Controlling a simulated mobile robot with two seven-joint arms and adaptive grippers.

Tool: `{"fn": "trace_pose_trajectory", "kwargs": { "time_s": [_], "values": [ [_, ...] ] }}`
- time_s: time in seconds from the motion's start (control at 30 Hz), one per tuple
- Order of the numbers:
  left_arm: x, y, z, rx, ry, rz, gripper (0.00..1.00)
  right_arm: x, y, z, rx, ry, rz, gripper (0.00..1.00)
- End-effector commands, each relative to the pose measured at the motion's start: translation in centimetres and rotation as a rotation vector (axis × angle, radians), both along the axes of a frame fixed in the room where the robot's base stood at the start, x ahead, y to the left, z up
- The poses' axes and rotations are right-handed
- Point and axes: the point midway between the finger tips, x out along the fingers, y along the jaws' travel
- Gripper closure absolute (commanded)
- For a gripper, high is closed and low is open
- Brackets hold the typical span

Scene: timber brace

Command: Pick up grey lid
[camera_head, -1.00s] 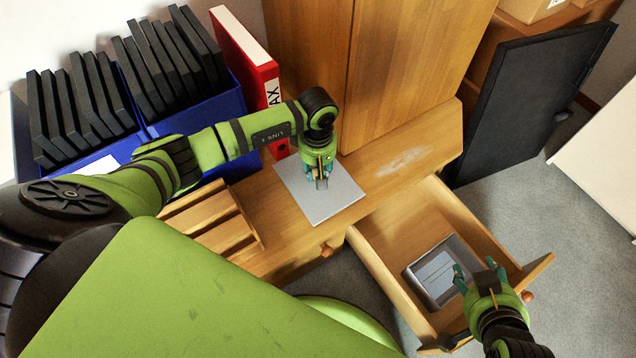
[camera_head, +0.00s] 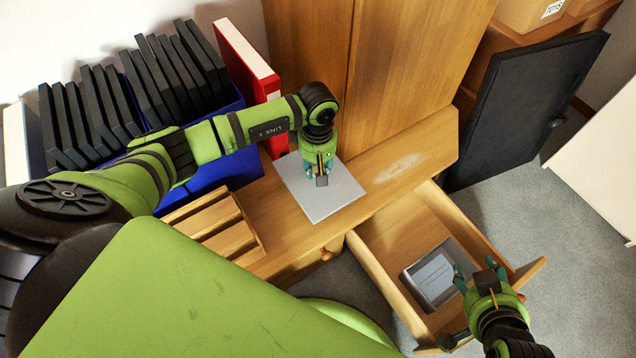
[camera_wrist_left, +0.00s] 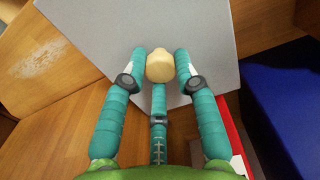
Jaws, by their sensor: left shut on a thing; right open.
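The grey lid (camera_head: 337,199) is a flat square plate on the wooden desk top, beside the open drawer. In the left wrist view, it (camera_wrist_left: 110,35) fills the upper middle, with a pale round knob (camera_wrist_left: 160,67) standing on it. My left gripper (camera_head: 320,177) points down over the lid. Its teal fingers are shut on the knob. I cannot tell whether the lid is raised off the desk. My right gripper (camera_head: 474,272) is open at the front of the drawer, beside a grey open box (camera_head: 409,281) inside it.
The open drawer (camera_head: 376,262) juts from the desk (camera_head: 410,165). A wooden slatted rack (camera_head: 215,226), blue bins (camera_head: 205,178) of black folders and a red binder (camera_head: 247,62) stand left and behind. A wooden cabinet (camera_head: 400,60) rises behind; a dark door panel (camera_head: 530,110) stands right.

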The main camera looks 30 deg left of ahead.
Motion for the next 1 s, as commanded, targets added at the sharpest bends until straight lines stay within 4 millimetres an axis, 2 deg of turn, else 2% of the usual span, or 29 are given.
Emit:
{"fn": "trace_pose_trajectory", "kwargs": {
  "time_s": [0.5,1.0],
  "values": [
    [0.0,0.0,3.3,0.000,-0.001,0.001,1.00,0.0,0.0,2.4,0.000,0.000,0.000,0.48],
    [0.0,0.0,3.4,0.000,0.000,0.001,1.00,0.0,0.0,2.5,0.000,0.000,0.000,0.48]
  ]
}}
